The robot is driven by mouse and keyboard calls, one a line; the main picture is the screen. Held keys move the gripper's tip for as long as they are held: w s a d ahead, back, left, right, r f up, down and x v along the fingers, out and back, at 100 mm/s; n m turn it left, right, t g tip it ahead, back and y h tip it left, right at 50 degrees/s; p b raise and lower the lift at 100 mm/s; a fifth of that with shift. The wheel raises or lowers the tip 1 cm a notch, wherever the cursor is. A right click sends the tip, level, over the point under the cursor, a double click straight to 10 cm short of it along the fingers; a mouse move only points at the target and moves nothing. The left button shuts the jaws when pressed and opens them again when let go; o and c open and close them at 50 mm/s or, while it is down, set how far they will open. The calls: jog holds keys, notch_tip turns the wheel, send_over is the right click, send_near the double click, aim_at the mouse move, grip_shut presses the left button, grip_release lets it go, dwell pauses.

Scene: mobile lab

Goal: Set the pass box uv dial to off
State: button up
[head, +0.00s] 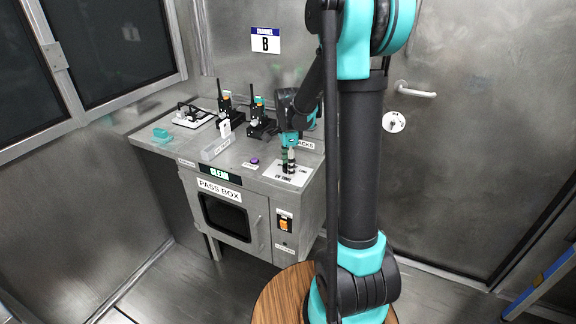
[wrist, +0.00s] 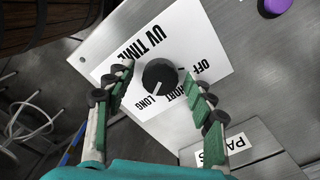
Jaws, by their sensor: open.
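The UV dial (wrist: 160,76) is a round black knob on a white plate in the wrist view. The plate (wrist: 190,30) reads UV TIME, OFF, SHORT and LONG, upside down in this view. The knob's white pointer line aims at the LONG mark. My gripper (wrist: 159,70) is open, with a green-padded finger on each side of the knob and visible gaps to it. In the head view my gripper (head: 290,160) points down over the white plate (head: 300,180) at the pass box (head: 224,188) top's front right; the knob is hard to make out there.
A purple button (head: 254,161) sits left of the plate in the head view. A clear block (head: 215,149), black radios (head: 224,100) and a teal item (head: 160,134) stand on the top. The box front has an orange switch (head: 284,225). A round wooden table (head: 270,297) stands in front.

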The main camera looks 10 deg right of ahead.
jog(key=shift+c, duration=0.4)
jog(key=c, duration=1.1)
jog(key=shift+o, duration=0.2)
